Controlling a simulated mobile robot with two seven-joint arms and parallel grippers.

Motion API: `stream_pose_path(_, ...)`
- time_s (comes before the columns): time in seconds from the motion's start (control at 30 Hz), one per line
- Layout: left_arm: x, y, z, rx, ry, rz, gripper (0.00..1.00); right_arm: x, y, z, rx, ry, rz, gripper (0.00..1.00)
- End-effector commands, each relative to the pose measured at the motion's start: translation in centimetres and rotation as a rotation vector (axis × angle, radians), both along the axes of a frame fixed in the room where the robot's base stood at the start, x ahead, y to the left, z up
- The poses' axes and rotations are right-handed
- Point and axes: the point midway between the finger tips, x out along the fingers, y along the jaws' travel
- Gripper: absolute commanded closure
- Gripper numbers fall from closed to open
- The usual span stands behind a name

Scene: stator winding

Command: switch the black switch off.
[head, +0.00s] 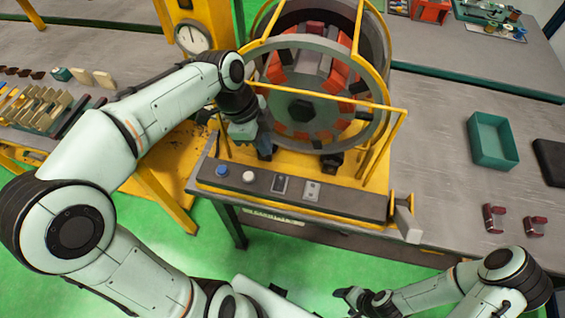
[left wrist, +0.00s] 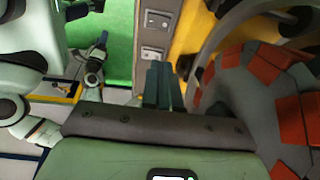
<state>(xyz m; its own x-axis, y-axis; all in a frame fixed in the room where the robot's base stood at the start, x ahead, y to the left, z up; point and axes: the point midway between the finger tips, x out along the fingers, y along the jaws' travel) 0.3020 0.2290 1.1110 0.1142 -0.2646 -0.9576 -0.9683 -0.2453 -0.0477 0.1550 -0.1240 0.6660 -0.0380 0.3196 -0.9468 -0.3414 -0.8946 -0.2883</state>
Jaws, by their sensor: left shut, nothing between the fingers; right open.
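The black switch (head: 280,185) sits on the dark control panel (head: 345,202) at the front of the yellow machine, between a white button and a grey switch plate. My left gripper (head: 264,153) is shut and empty. It is above and behind the panel, apart from the switch, close to the stator's front. In the left wrist view its closed fingers (left wrist: 160,85) are beside the panel. Two switch plates show there, but I cannot tell for sure which is the black switch. My right gripper (head: 352,297) is open and empty, low in front of the table.
A blue button (head: 222,170), a white button (head: 248,176) and a grey switch plate (head: 312,190) share the panel. The large stator (head: 305,95) and yellow bars (head: 330,98) stand behind it. A green tray (head: 492,141) lies to the right. Space above the panel is clear.

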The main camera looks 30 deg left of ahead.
Motion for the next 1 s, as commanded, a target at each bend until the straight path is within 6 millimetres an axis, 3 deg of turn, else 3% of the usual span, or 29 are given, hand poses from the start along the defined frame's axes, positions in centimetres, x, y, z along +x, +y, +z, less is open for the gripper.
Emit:
stream_pose_path(0.37,0.1,-0.2,-0.7,0.000,0.001,0.002,1.00,0.0,0.0,0.0,0.000,0.000,0.000,0.30)
stream_pose_path(0.87,1.1,-2.8,-10.0,-0.003,0.006,0.000,1.00,-0.4,0.0,-0.5,0.000,0.004,0.000,0.30)
stream_pose_path(1.0,1.5,-2.6,-12.0,-0.002,0.002,0.002,1.00,-0.3,0.0,-0.3,0.000,0.003,0.000,0.30)
